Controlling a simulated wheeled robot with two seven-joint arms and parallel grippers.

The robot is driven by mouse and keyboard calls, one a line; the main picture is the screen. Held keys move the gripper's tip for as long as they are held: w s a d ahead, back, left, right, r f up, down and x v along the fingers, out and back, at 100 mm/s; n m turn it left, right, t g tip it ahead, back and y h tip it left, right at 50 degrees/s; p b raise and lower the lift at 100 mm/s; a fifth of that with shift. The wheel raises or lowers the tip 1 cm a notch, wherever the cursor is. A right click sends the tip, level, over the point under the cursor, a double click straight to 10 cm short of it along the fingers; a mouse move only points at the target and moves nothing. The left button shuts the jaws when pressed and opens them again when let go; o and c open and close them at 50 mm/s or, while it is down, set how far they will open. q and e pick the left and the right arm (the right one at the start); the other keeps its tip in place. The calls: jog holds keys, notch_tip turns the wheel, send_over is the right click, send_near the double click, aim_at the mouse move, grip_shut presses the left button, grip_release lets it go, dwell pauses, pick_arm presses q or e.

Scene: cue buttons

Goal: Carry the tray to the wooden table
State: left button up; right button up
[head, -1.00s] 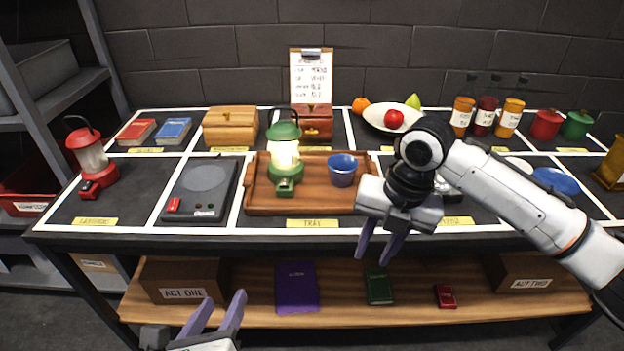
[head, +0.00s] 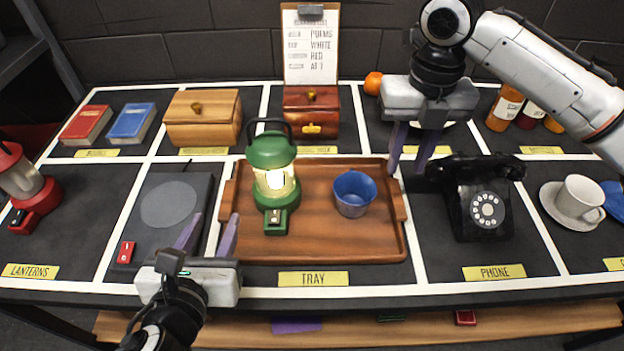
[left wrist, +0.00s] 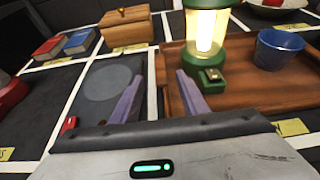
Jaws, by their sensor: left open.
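The brown wooden tray (head: 320,235) lies on the dark prop table behind the TRAY label. A lit green lantern (head: 271,165) stands on its left part and a blue cup (head: 353,192) on its right part. My left gripper (head: 209,236) is open and empty, over the hot plate just left of the tray's left handle. In the left wrist view, the tray (left wrist: 260,98) is right of my left gripper (left wrist: 158,92). My right gripper (head: 409,155) is spread open and empty above the tray's back right corner.
A black telephone (head: 482,195) stands right of the tray, with a white cup (head: 579,198) beyond it. A grey hot plate (head: 165,215) and a red lantern (head: 22,185) are to the left. Wooden boxes (head: 203,118) and a clipboard (head: 309,45) stand behind.

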aim_at(227, 200)
pick_arm(q)
jog(key=shift+s+r, duration=0.1)
jog(key=shift+s, duration=0.25)
jog(key=x, duration=1)
jog(key=shift+w, duration=0.2)
pick_arm(e)
jog(key=f, duration=1)
jog(key=shift+s, duration=0.3)
pick_arm(q)
jog(key=c, duration=0.6)
pick_arm(e)
jog(key=c, duration=0.6)
pick_arm(q)
grip_shut()
pick_arm(e)
jog(key=shift+a, duration=0.1)
grip_shut()
pick_arm(q)
jog(key=shift+d+r, duration=0.1)
jog(key=shift+r, duration=0.1)
pick_arm(e)
jog(key=shift+a+r, duration=0.1)
jog(key=shift+r, duration=0.15)
